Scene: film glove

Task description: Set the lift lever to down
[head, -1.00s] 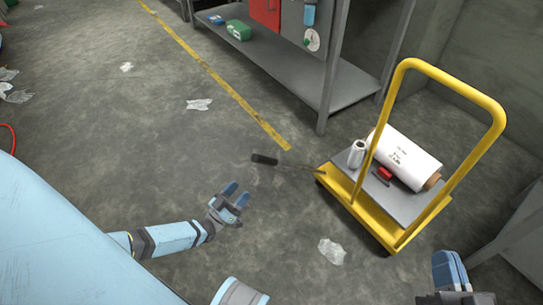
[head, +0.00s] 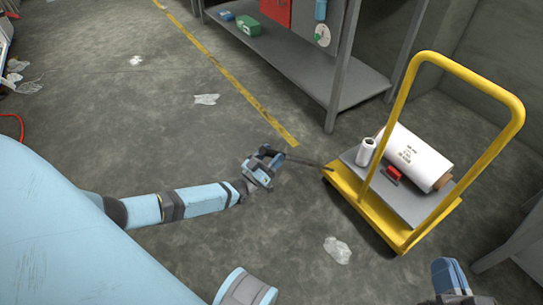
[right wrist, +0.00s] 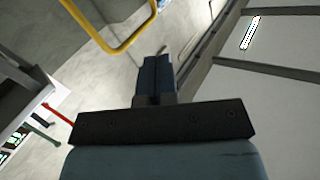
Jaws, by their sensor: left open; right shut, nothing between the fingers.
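The lift lever (head: 305,162) is a thin dark rod that sticks out to the left from the yellow cart (head: 376,226), low over the floor. Its black grip end is hidden behind my left gripper (head: 266,164). My left gripper is open and sits at the lever's outer end; I cannot tell whether it touches the grip. My right gripper (head: 451,277) is shut and empty at the lower right, apart from the cart. In the right wrist view its fingers (right wrist: 157,75) are together, and the cart's yellow handle (right wrist: 112,40) shows beyond them.
The cart carries a large white film roll (head: 414,158), a small white roll (head: 366,152) and a red item (head: 393,174). A grey shelf (head: 300,60) stands behind. Film scraps (head: 337,250) lie on the floor. A grey frame (head: 515,243) stands at the right.

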